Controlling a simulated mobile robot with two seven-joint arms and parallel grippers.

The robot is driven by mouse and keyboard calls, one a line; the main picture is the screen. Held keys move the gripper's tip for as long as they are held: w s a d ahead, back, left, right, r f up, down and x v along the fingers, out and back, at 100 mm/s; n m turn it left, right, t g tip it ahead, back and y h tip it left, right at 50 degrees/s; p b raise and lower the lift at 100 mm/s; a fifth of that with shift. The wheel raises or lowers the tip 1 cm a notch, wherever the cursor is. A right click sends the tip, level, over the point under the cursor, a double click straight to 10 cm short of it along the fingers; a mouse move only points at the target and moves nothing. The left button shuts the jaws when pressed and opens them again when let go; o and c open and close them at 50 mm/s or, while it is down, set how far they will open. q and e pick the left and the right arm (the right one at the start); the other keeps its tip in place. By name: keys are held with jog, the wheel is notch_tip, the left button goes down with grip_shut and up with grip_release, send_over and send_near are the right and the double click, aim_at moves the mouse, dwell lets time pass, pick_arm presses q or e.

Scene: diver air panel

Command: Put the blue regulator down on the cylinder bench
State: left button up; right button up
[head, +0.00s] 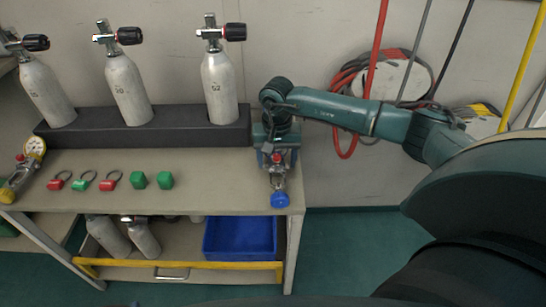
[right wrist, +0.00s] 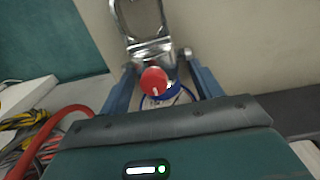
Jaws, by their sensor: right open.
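The blue regulator (head: 279,184), with a metal yoke, a red knob and a blue cap, is at the right end of the cylinder bench (head: 225,185). It appears to rest on the bench top near the right edge. My right gripper (head: 278,160) is open around the regulator's back end. In the right wrist view the open fingers (right wrist: 162,88) stand on either side of the regulator's red knob (right wrist: 153,80), and its metal yoke points away. Whether a finger still touches it I cannot tell. My left gripper is not in view.
A black rack (head: 180,135) with several grey cylinders runs along the back. Red and green ringed pieces, two green caps (head: 138,180) and a yellow-capped regulator (head: 14,182) lie further left. Bench space between the caps and the blue regulator is clear. A blue bin (head: 240,238) sits below.

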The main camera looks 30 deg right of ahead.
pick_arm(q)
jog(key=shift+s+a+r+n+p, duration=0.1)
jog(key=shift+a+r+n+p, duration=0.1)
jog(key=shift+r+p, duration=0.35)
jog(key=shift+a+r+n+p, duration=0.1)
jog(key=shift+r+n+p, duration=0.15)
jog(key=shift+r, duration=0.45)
pick_arm(e)
notch_tip(320, 180, up, 13)
jog(key=shift+a+r, duration=0.15)
jog(key=shift+a, duration=0.15)
